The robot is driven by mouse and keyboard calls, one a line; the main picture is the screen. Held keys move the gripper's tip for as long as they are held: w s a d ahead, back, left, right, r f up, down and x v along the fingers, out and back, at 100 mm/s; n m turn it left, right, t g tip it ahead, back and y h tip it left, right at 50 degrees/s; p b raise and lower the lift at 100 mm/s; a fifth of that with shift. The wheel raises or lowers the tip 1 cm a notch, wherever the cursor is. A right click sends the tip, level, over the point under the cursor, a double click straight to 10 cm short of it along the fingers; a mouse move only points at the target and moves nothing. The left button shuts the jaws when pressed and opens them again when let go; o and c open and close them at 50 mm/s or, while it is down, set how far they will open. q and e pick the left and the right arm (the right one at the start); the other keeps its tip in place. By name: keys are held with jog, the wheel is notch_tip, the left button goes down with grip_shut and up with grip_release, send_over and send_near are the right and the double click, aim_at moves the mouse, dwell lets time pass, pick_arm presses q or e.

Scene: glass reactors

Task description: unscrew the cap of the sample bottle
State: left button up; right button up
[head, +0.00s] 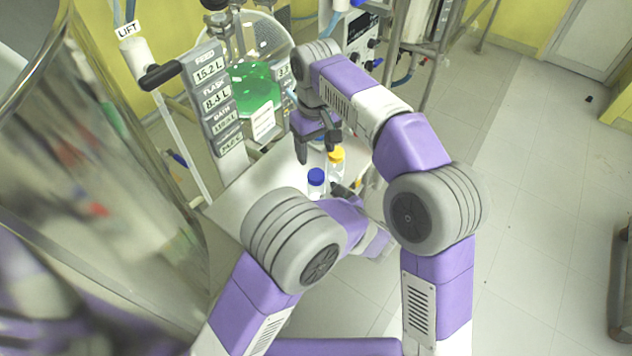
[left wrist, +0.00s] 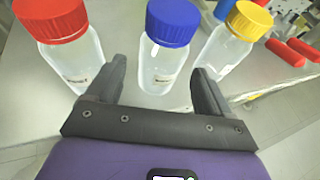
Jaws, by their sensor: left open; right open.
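A clear bottle with a blue cap (head: 316,176) stands upright on the white table. In the left wrist view the blue-capped bottle (left wrist: 168,50) is in the middle, between a red-capped bottle (left wrist: 62,45) and a yellow-capped bottle (left wrist: 230,40). The yellow-capped bottle also shows in the head view (head: 336,158). My left gripper (left wrist: 160,72) is open, its fingertips pointing at the blue-capped bottle from either side. In the head view it is mostly hidden behind my left arm. My right gripper (head: 318,146) is open above the table, just behind the bottles, fingers pointing down.
A glass flask with green liquid (head: 257,88) and a panel of level labels (head: 212,100) stand behind the table. A large shiny vessel (head: 100,150) fills the left side. Red objects (left wrist: 287,52) lie at the right of the wrist view. Open floor is on the right.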

aim_at(313, 188)
pick_arm(q)
jog(key=shift+x, duration=2.75)
jog(key=shift+c, duration=0.4)
grip_shut()
